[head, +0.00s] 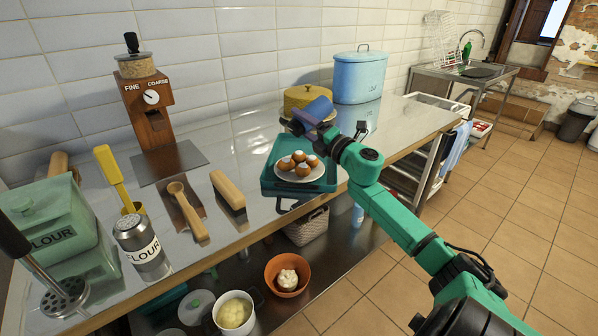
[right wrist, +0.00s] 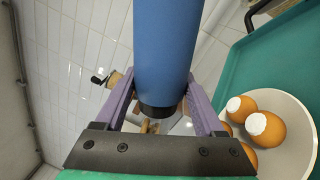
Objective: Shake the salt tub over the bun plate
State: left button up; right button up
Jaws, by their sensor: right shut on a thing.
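The salt tub, a blue cylinder (head: 319,109), is held tilted above the green tray, near its back right part. My right gripper (head: 306,119) is shut on it with purple fingers. In the right wrist view the tub (right wrist: 165,50) sits between the fingers, its black end (right wrist: 157,111) showing. The white bun plate (head: 287,178) lies on the green tray (head: 270,187), just below and left of the gripper. It bears several brown buns (head: 302,170). In the right wrist view some buns (right wrist: 265,129) have white tops. My left gripper is out of view.
A wooden brush (head: 228,190), a wooden scoop (head: 187,211), a coffee grinder (head: 149,110) and flour containers (head: 138,241) stand to the left. Bowls (head: 287,276) sit on the shelf below.

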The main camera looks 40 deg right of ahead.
jog(key=shift+r, duration=0.1)
jog(key=shift+r, duration=0.1)
notch_tip(320, 180, up, 3)
jog(key=p, duration=0.3)
jog(key=shift+r+p, duration=0.1)
jog(key=shift+p, duration=0.25)
notch_tip(320, 180, down, 4)
jog(key=b, duration=0.3)
jog(key=shift+s+r, duration=0.1)
jog(key=shift+r, duration=0.1)
jog(key=shift+r, duration=0.1)
